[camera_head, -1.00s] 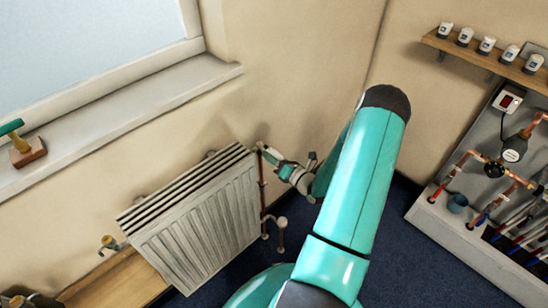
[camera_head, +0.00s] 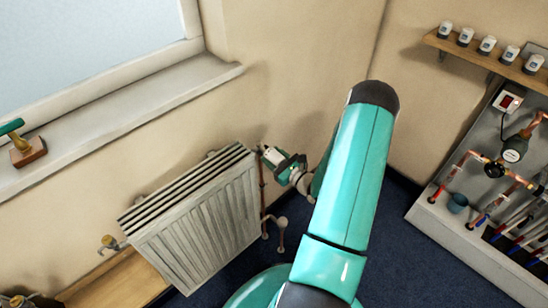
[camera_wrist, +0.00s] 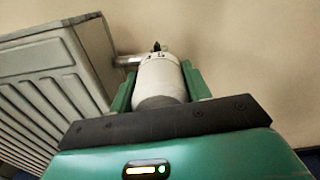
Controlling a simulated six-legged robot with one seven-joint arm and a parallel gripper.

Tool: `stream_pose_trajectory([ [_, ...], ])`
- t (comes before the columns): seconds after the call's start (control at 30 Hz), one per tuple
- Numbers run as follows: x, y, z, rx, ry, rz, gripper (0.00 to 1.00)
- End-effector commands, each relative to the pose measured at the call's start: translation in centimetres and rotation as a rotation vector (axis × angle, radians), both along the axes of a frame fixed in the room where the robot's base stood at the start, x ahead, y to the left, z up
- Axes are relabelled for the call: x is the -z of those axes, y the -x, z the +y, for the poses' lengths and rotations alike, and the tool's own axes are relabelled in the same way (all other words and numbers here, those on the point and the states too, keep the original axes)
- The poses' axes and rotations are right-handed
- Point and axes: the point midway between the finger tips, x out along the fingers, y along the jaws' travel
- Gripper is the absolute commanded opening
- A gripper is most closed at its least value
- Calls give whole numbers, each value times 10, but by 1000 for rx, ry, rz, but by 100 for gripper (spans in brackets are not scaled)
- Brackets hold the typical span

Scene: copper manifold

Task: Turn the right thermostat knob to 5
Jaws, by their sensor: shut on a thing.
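The right thermostat knob (camera_wrist: 160,80) is a white cylinder with a grey lower band, on the radiator's upper right pipe. In the wrist view it lies between the two green fingers of my gripper (camera_wrist: 158,78), which is shut on it. Small dark marks show near its far end, too small to read. In the head view my gripper (camera_head: 277,160) is at the radiator's upper right corner, and the knob is mostly hidden there.
The white ribbed radiator (camera_head: 200,225) stands left of my gripper, below the window sill (camera_head: 120,115). A shelf (camera_head: 490,62) with several white knobs and a pipe panel (camera_head: 470,150) are at the right. Blue floor (camera_head: 410,250) is clear between.

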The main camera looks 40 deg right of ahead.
Motion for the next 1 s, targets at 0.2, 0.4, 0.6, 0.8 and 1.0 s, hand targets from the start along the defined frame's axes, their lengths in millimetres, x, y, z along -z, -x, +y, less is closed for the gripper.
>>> stream_pose_trajectory([
  [0.2,0,1,0,0,114,-2,25],
  [0.4,0,1,0,1,167,-4,25],
  [0.6,0,1,0,1,181,-4,25],
  [0.8,0,1,0,1,181,-3,25],
  [1.0,0,1,0,1,181,-4,69],
])
